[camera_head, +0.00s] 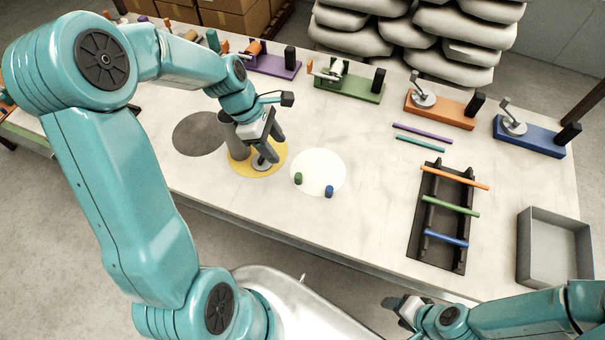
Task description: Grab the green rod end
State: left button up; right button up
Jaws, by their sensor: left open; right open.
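The green rod end (298,178) is a short green cylinder standing on the white disc (318,168) on the table. A blue rod end (329,191) stands on the same disc, to its lower right. My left gripper (271,148) is open over the yellow disc (240,167), to the upper left of the green rod end and apart from it. A grey metal piece (264,162) shows just below its fingers. My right gripper (398,305) is open and empty, low in the picture at the table's front edge.
A black rack (421,235) holds orange, green and blue rods. A grey bin (551,278) stands at the right. Purple and teal rods (421,144) lie behind the rack. Several coloured fixtures, such as the green one (350,91), line the back. The table between disc and rack is clear.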

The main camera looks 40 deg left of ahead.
pick_arm(q)
send_over(298, 176)
jog(key=s+a, duration=0.1)
jog(key=a, duration=0.1)
notch_tip(298, 176, down, 8)
jog(key=shift+s+f, duration=0.15)
jog(key=shift+s+d+f+p, duration=0.15)
jog(key=shift+f+p, duration=0.15)
jog(key=shift+f, duration=0.15)
jog(key=f, duration=0.1)
jog(key=w+d+f, duration=0.1)
jog(key=f, duration=0.1)
jog(key=shift+w+d+f+p, duration=0.25)
jog(key=shift+w+f+p, duration=0.05)
jog(key=shift+w+p, duration=0.05)
jog(key=shift+f, duration=0.45)
jog(key=shift+d, duration=0.1)
jog(key=c, duration=1)
